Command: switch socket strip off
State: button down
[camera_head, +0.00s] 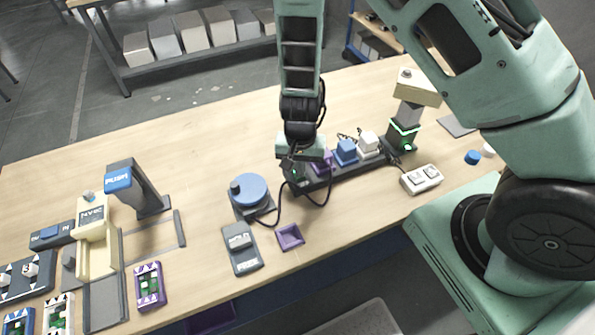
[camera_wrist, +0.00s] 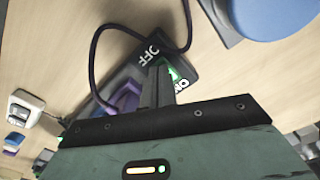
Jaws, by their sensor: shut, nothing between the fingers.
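The socket strip (camera_head: 334,181) is a long dark bar lying on the wooden table, with purple (camera_head: 320,161), blue (camera_head: 346,150) and white (camera_head: 368,142) plugs along it. In the wrist view, its near end carries a rocker switch (camera_wrist: 176,74) with OFF and ON in white letters and a green lit part by ON. My gripper (camera_wrist: 159,68) is shut and empty, its fingertips over the switch between the two labels. They hide part of the switch, and I cannot tell whether they touch it. In the head view my gripper (camera_head: 297,174) is at the strip's left end.
A white two-button box (camera_head: 421,179) is at right. A black cable loops beside the strip.

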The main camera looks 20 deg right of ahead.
notch_tip(320, 180, up, 7)
jog(key=p, duration=0.6)
jog(key=shift+f, duration=0.1)
dwell(0.4)
dwell(0.3)
jog(key=s+a+r+n+y+b, duration=0.2)
jog(key=s+a+r+n+b, duration=0.7)
jog(key=s+r, duration=0.35)
jog(key=s+d+r+n+h+b, duration=0.1)
jog(key=s+d+n+b, duration=0.1)
jog(key=s+n, duration=0.2)
jog(key=s, duration=0.3)
jog(key=shift+s+d+n+b, duration=0.25)
jog(key=shift+d+n+b, duration=0.1)
jog(key=shift+n, duration=0.05)
jog(key=shift+r, duration=0.1)
